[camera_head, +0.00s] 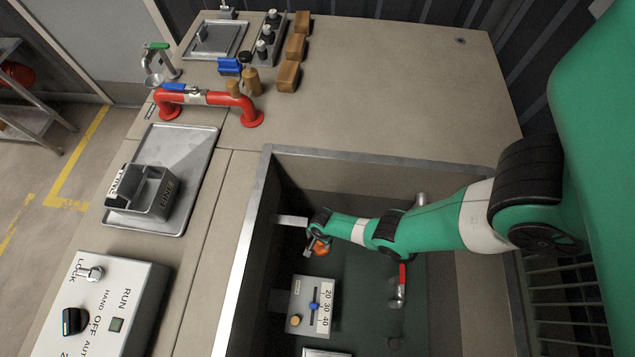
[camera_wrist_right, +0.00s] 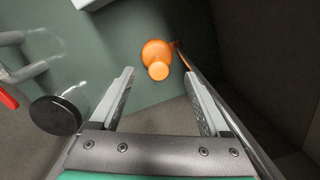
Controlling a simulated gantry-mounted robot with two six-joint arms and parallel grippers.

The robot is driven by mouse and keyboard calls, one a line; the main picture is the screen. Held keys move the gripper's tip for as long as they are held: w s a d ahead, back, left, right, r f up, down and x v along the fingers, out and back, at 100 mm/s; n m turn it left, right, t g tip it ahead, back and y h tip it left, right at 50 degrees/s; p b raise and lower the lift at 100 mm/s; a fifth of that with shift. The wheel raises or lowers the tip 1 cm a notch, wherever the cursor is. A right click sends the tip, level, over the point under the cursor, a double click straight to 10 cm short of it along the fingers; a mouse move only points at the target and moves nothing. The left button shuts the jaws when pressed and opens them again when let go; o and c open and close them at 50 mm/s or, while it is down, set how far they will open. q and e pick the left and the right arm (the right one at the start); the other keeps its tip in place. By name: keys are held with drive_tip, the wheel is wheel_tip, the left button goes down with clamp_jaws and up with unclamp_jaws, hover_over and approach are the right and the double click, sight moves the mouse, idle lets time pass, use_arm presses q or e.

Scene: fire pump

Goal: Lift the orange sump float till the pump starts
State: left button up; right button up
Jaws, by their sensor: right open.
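The orange sump float (camera_head: 321,250) is low inside the sunken sump, at its left side, partly covered by my gripper in the head view. In the right wrist view the float (camera_wrist_right: 155,52) is a round orange body with a smaller round knob, close to a thin rod along the sump wall. My right gripper (camera_head: 318,241) reaches into the sump from the right. My left gripper is not in view.
A grey gauge box (camera_head: 313,304) with a blue slider stands in the sump, near a red-handled valve (camera_head: 401,285). The sump's metal rim (camera_head: 247,235) is raised. A control box (camera_head: 105,305) marked RUN, HAND, OFF, AUTO and a tray (camera_head: 190,150) with a grey caddy sit left.

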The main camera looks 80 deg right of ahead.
sight(321, 245)
drive_tip(key=shift+s+d+r+g, duration=0.1)
drive_tip(key=shift+s+d+g, duration=0.1)
drive_tip(key=shift+d, duration=0.4)
drive_tip(key=shift+s+d+g, duration=0.1)
drive_tip(key=shift+d+g, duration=0.1)
drive_tip(key=shift+d, duration=0.4)
drive_tip(key=shift+a+f+b, duration=0.1)
drive_tip(key=shift+f+b, duration=0.25)
drive_tip(key=shift+b, duration=0.2)
wheel_tip(321, 245, down, 11)
drive_tip(key=b, duration=1.1)
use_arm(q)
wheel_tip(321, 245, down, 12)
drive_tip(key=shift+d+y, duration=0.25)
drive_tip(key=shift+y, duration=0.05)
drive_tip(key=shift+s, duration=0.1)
use_arm(e)
drive_tip(key=shift+r, duration=0.1)
drive_tip(key=c, duration=1.3)
drive_tip(key=shift+r, duration=0.1)
clamp_jaws()
